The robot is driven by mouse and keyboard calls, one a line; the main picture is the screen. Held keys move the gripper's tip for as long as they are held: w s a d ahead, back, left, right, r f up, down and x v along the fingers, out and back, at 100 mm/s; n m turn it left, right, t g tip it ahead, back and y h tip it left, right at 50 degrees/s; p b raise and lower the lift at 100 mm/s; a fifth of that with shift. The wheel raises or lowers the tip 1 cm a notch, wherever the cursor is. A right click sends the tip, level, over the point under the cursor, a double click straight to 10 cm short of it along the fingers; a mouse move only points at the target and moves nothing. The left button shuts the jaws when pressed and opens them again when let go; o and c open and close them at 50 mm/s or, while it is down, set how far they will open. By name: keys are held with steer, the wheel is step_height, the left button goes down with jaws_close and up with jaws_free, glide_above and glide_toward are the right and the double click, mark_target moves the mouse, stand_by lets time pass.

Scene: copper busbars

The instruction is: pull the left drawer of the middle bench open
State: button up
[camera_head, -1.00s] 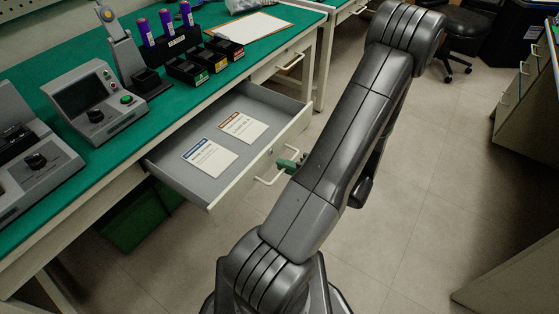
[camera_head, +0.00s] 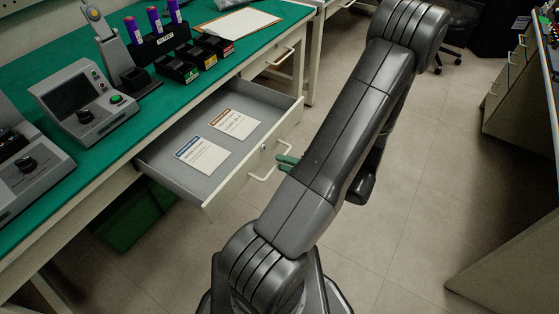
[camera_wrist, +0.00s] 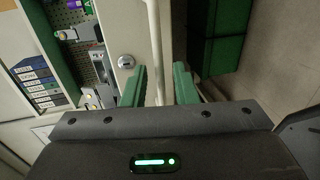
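The left drawer (camera_head: 253,165) of the bench stands pulled out, showing its grey inside with two printed cards. Its white bar handle (camera_head: 262,178) is on the front panel, below a round lock. In the wrist view the handle bar (camera_wrist: 153,40) passes between the green fingers of my gripper (camera_wrist: 160,85). The fingers are apart, with a visible gap to the right of the bar. The lock (camera_wrist: 126,61) shows beside the left finger.
The green bench top (camera_head: 150,125) holds grey devices, purple cylinders, small black bins and a clipboard. A closed drawer with a handle (camera_head: 282,57) is to the right. A green crate (camera_head: 130,215) lies under the bench. Floor is clear right of my arm, up to another bench (camera_head: 515,230).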

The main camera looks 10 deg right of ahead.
steer(key=p+v, duration=0.1)
steer(key=v, duration=1)
steer(key=shift+p, duration=0.35)
steer(key=b+x, duration=0.2)
steer(key=x, duration=1.1)
steer(key=shift+w+a, duration=0.25)
steer(key=shift+a, duration=0.1)
